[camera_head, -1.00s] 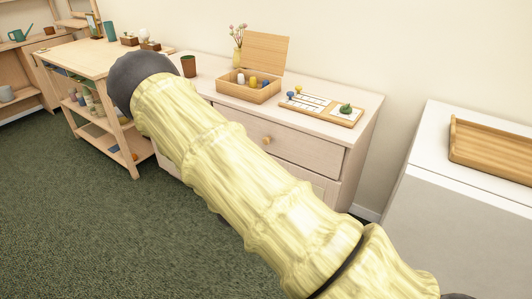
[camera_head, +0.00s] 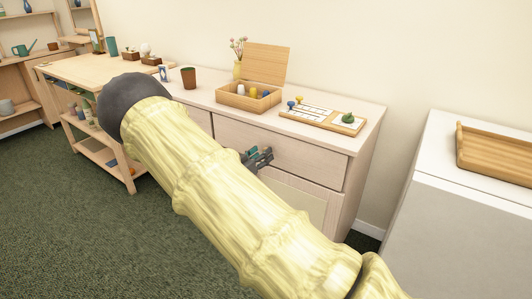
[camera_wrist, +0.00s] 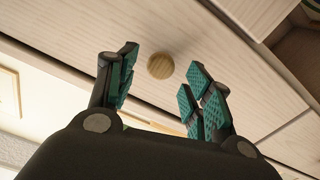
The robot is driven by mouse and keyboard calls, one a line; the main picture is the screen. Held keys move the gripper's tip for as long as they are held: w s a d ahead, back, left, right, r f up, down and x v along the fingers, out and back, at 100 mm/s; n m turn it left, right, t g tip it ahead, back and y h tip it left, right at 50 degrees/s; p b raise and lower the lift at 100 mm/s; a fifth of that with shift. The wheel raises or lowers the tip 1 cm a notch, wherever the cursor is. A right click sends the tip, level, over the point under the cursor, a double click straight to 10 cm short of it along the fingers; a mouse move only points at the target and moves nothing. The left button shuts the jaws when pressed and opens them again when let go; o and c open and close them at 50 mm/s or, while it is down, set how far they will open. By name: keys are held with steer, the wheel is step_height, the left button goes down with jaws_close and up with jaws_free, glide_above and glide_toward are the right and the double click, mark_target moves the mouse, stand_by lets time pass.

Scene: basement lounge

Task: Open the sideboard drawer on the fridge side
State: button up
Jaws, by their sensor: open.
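The sideboard (camera_head: 332,215) stands against the wall, and its fridge-side drawer (camera_head: 300,149) is closed. That drawer's front fills much of the wrist view (camera_wrist: 225,55). Its round wooden knob (camera_wrist: 160,66) shows there in the gap between my fingertips, with space on both sides. My gripper (camera_head: 258,158) is open in front of the drawer and hides the knob in the head view. Its teal-padded fingers also show in the wrist view (camera_wrist: 163,80), apart from the knob. Whether the tips reach past the knob is unclear.
A white-topped grey cabinet, seemingly the fridge (camera_head: 440,215), stands right of the sideboard with a wooden tray (camera_head: 498,150) on it. An open wooden box (camera_head: 240,98), a card tray (camera_head: 322,115) and a brown cup (camera_head: 188,78) stand on the sideboard. My arm covers its left front.

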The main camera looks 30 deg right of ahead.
steer(key=shift+x, duration=1.75)
jaws_close()
